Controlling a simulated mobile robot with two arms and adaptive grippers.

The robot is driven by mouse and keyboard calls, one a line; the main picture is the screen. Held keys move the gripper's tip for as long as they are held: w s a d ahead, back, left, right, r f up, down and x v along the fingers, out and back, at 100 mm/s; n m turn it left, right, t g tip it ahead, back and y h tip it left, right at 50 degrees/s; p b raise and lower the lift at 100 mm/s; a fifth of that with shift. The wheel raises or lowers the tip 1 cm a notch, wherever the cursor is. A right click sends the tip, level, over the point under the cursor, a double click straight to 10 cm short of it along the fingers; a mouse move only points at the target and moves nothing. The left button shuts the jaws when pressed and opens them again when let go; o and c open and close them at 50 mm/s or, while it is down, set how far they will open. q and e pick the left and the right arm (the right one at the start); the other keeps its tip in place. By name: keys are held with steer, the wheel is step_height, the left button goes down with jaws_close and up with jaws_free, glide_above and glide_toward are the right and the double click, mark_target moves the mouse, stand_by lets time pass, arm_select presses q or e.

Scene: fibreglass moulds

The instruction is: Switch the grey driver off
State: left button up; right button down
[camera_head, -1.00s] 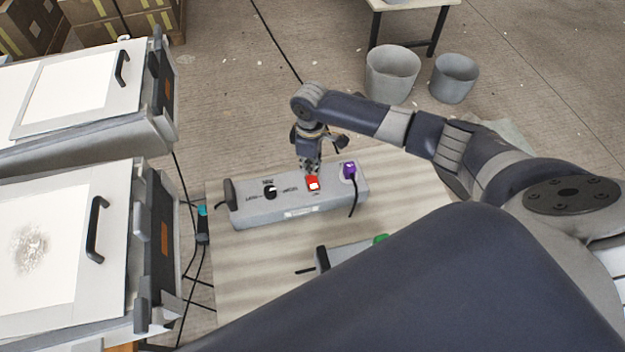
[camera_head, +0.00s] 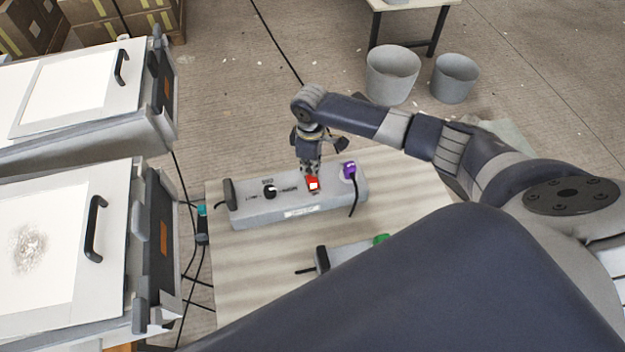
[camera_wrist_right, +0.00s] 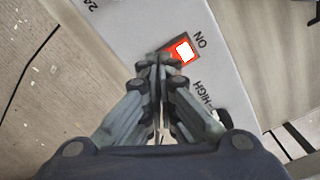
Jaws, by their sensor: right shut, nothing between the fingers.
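The grey driver (camera_head: 285,211) is a long box on the pale table, with a red rocker switch (camera_head: 313,184) on its top. In the right wrist view the switch (camera_wrist_right: 183,51) has a bright white patch and the word ON beside it. My right gripper (camera_head: 311,172) points down at the switch from behind. In the right wrist view its closed fingertips (camera_wrist_right: 158,62) are right by the edge of the switch, with nothing between them. I cannot tell whether they touch it. A black knob (camera_head: 270,192) and a purple plug (camera_head: 349,170) are also on the driver. My left gripper is out of view.
A second box with a green plug (camera_head: 381,240) sits nearer on the table (camera_head: 240,270), partly hidden by my body. White-topped units with black handles (camera_head: 95,228) stand at the left. Cables run between them and the table. Two grey bins (camera_head: 392,75) stand on the floor behind.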

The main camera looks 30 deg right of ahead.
steer(key=shift+f+b, duration=0.3)
steer(key=shift+f, duration=0.3)
steer(key=shift+r, duration=0.1)
step_height(320, 180, up, 7)
steer(key=p, duration=0.8)
stand_by(0.7)
